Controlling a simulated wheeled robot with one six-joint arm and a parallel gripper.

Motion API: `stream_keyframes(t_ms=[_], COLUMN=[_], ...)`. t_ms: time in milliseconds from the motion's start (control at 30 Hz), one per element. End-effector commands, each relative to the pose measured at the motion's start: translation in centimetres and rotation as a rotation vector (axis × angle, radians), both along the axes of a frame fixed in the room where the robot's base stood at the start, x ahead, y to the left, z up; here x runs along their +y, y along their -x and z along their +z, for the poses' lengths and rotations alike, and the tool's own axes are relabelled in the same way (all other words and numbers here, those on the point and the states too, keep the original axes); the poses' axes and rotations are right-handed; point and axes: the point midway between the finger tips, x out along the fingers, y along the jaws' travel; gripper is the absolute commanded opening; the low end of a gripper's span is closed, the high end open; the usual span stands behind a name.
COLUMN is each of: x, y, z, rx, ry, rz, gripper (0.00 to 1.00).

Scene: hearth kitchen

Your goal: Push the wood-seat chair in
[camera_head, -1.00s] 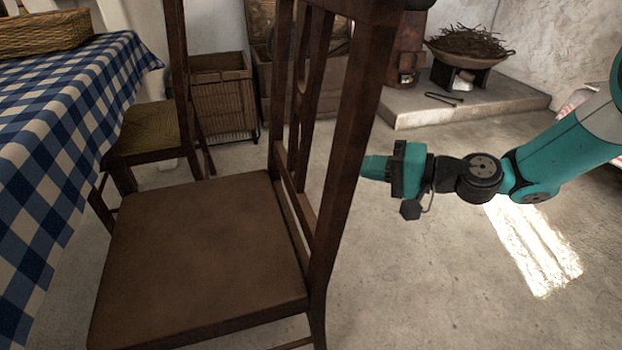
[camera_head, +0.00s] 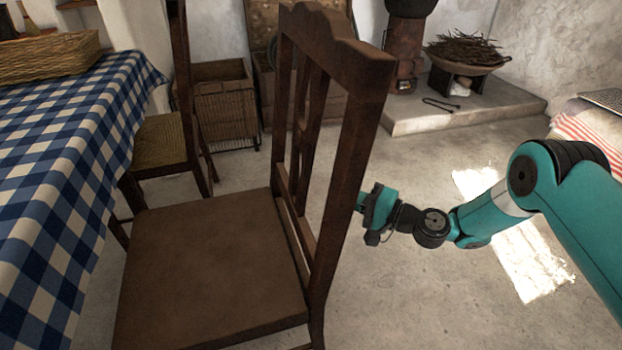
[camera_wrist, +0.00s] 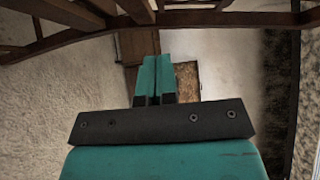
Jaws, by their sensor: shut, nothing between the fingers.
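The wood-seat chair (camera_head: 215,262) stands upright in the head view, its brown seat facing the table and its slatted back (camera_head: 345,140) on the right side. My gripper (camera_head: 362,200) is just right of the chair's back, its fingertips close to the back's near upright; I cannot tell whether they touch. In the wrist view my gripper's fingers (camera_wrist: 156,75) are shut together and empty, and dark chair bars (camera_wrist: 200,18) cross the top. The table with a blue-and-white checked cloth (camera_head: 60,150) is left of the seat, and the seat's left edge is near the hanging cloth.
A woven-seat chair (camera_head: 160,140) stands behind, along the table. A wicker basket (camera_head: 45,58) sits on the table. A crate (camera_head: 222,105) is by the back wall. A low hearth ledge (camera_head: 450,110) is at back right. The floor (camera_head: 420,290) right of the chair is clear.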

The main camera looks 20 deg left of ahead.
Motion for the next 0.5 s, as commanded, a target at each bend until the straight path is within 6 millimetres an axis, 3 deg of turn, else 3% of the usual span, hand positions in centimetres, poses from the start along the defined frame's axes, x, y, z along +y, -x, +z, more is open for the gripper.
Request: stream_keyframes(t_ms=[33,267,500], x=[1.5,6.2,9.1], y=[-0.1,-1.4,0.1], z=[-0.4,-0.4,-0.2], rx=[-0.009,-0.008,-0.003], ry=[-0.003,-0.003,-0.003], rz=[0.008,0.006,0.006], gripper=[0.0,0.0,0.0])
